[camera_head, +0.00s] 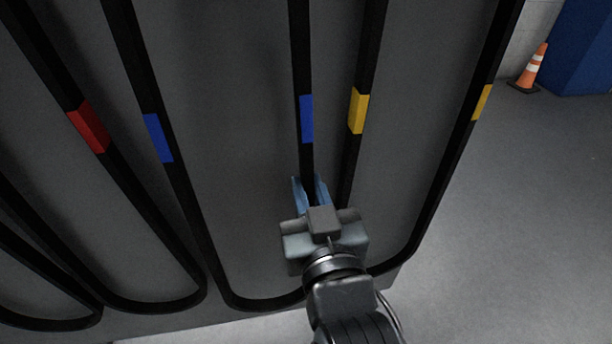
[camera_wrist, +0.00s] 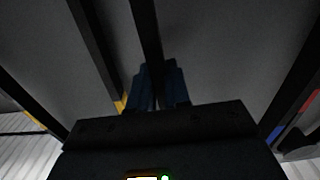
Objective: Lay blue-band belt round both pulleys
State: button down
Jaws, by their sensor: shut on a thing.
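The blue-band belt (camera_head: 307,118) is a black loop lying against a grey panel, with blue bands on its left and right runs and a rounded lower end. My gripper (camera_head: 311,190) has its blue fingers shut on the right run, below that run's blue band. In the wrist view my gripper (camera_wrist: 160,88) has the black run of the blue-band belt (camera_wrist: 147,35) between its fingers. The gripper body hides part of the belt's lower right bend. The belt's top and both pulleys are out of view.
A yellow-band belt (camera_head: 358,110) hangs close on the right, its left run just beside my gripper. A red-band belt (camera_head: 88,126) hangs on the left. The grey panel (camera_head: 235,140) stands behind them. Open floor and a traffic cone (camera_head: 533,70) are at the right.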

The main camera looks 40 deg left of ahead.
jog(key=shift+p+v, duration=0.35)
jog(key=shift+v, duration=2.15)
